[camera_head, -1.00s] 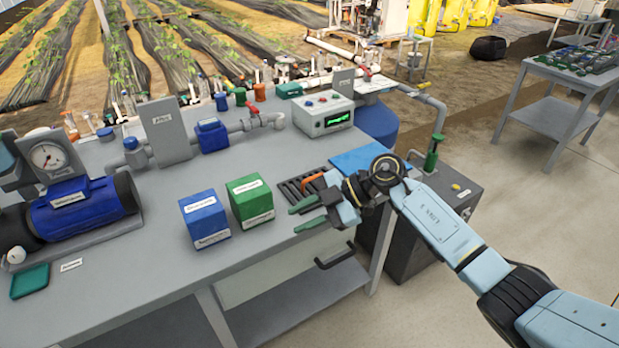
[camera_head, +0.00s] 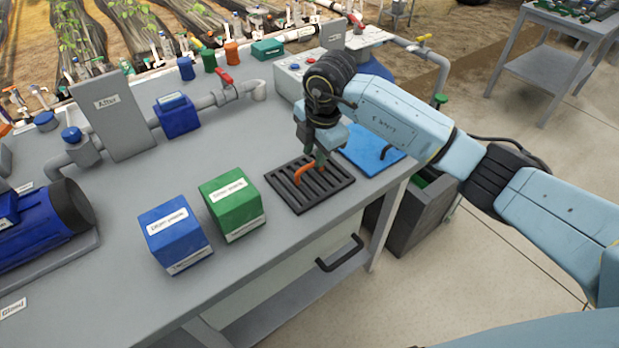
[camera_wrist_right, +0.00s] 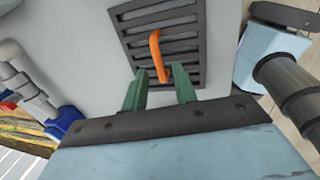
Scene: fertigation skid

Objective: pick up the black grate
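The black grate (camera_head: 335,194) lies flat on the grey bench near its front right edge. It has dark slats and an arched orange handle (camera_head: 299,176). My right gripper (camera_head: 319,158) points down just above the grate, close to the handle. In the right wrist view the grate (camera_wrist_right: 198,40) and its orange handle (camera_wrist_right: 155,50) lie ahead of the green fingers (camera_wrist_right: 159,85). The fingers stand apart with nothing held between them; the handle's near end is close to the gap between their tips. My left gripper is not in view.
A green box (camera_head: 231,205) and a blue box (camera_head: 175,234) stand left of the grate. A blue mat (camera_head: 360,145) lies right of it. A control box (camera_head: 290,75) and pipework (camera_head: 200,103) are behind. The front bench edge is close.

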